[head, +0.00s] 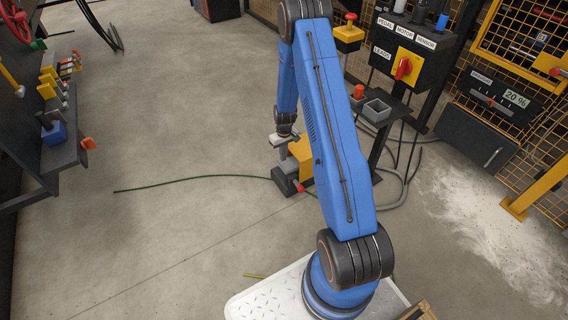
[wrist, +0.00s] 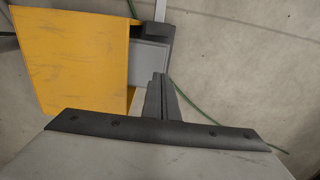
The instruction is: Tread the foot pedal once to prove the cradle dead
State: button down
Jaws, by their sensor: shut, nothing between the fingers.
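The foot pedal (head: 290,181) stands on the floor in the middle of the head view, with a dark base and a yellow hood (head: 305,158) partly hidden behind my arm. In the wrist view the yellow hood (wrist: 75,55) fills the upper left, and the grey pedal plate (wrist: 149,58) shows in its opening. My gripper (wrist: 160,80) is shut and empty, its fingertips overlapping the lower right edge of the plate in the picture. I cannot tell whether they touch it. In the head view my gripper (head: 285,142) is over the pedal, its fingers mostly hidden.
A green cable (head: 190,179) runs left across the floor from the pedal. Grey hoses lie right of the pedal. White powder covers the floor at right; the left floor is clear.

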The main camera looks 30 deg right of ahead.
jog(key=shift+a+r, duration=0.1)
jog(key=shift+r, duration=2.6)
jog(key=s+a+r+t, duration=0.1)
jog(key=s+a+r, duration=0.25)
jog(key=r, duration=0.75)
jog(key=s+a+r+t, duration=0.1)
jog(key=s+a+r, duration=0.3)
jog(key=r, duration=0.8)
jog(key=s+a+r, duration=0.3)
jog(key=s+r, duration=0.2)
jog(key=r, duration=0.6)
jog(key=s+a+r+t, duration=0.1)
jog(key=s+r, duration=0.3)
jog(key=s, duration=0.5)
jog(key=s+a+r+t, duration=0.1)
jog(key=s+a+r, duration=0.2)
jog(key=s, duration=0.7)
jog(key=s+a+r, duration=0.2)
jog(key=s+r, duration=0.3)
jog(key=s, duration=0.4)
jog(key=shift+s+t, duration=0.25)
jog(key=shift+t, duration=0.15)
jog(key=shift+a, duration=0.25)
